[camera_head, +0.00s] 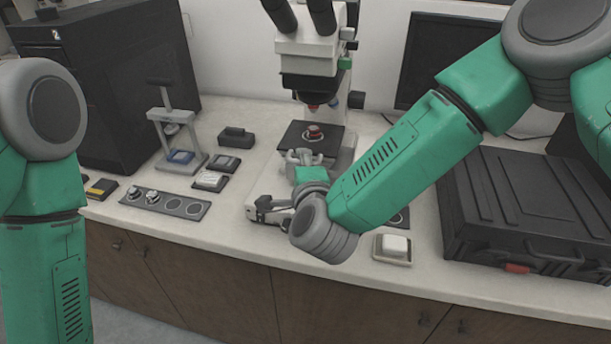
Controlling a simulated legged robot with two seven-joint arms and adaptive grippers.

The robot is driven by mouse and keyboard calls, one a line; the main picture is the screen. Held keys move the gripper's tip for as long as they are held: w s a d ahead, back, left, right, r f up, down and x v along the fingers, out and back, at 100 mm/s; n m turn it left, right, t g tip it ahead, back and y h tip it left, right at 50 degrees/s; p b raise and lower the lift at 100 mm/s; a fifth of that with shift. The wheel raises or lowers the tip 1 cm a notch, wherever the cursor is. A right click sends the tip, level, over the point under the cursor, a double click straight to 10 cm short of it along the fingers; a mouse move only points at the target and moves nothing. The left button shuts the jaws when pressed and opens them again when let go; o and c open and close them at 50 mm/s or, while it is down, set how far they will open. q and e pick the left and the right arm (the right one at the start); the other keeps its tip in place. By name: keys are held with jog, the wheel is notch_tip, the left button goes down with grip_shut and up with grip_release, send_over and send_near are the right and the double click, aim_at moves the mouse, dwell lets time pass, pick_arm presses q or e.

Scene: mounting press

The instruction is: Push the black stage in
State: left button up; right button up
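The black stage (299,140) is a flat dark plate on the white microscope (313,50), below its objective. A small red and light-coloured round piece (314,132) sits on it. My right gripper (304,156) is at the stage's front edge, pointing away from me. It looks close to or touching the edge; I cannot tell which. Its fingers are small here, and whether they are apart or closed is unclear. My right forearm and wrist hide part of the microscope base. My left arm hangs at the left edge, and its gripper is out of view.
Left of the microscope are a small press stand (163,141), black blocks (236,137) and a strip with round wells (165,203). A large black case (540,205) fills the right.

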jog(key=a+v, duration=0.1)
jog(key=v, duration=1)
jog(key=shift+d, duration=0.4)
jog(key=shift+f, duration=0.15)
jog(key=s+d+f+n+g+y+b, duration=0.15)
jog(key=s+d+f+n+g, duration=0.35)
jog(key=f, duration=0.8)
jog(key=s+d+f+n+g+b, duration=0.3)
jog(key=s+d+f+n, duration=0.3)
jog(key=f, duration=0.6)
jog(key=s+d+f+n+g+h+b, duration=0.1)
jog(key=s+d+f+n+g, duration=0.2)
jog(key=s+d, duration=0.3)
jog(key=s+d+f+n+g+h+b, duration=0.1)
jog(key=s+d+f+n+g, duration=0.3)
jog(key=s, duration=0.5)
jog(key=d+f+h, duration=0.1)
jog(key=d+f, duration=0.1)
jog(key=d, duration=0.1)
jog(key=shift+d+n, duration=0.2)
jog(key=shift+n, duration=0.1)
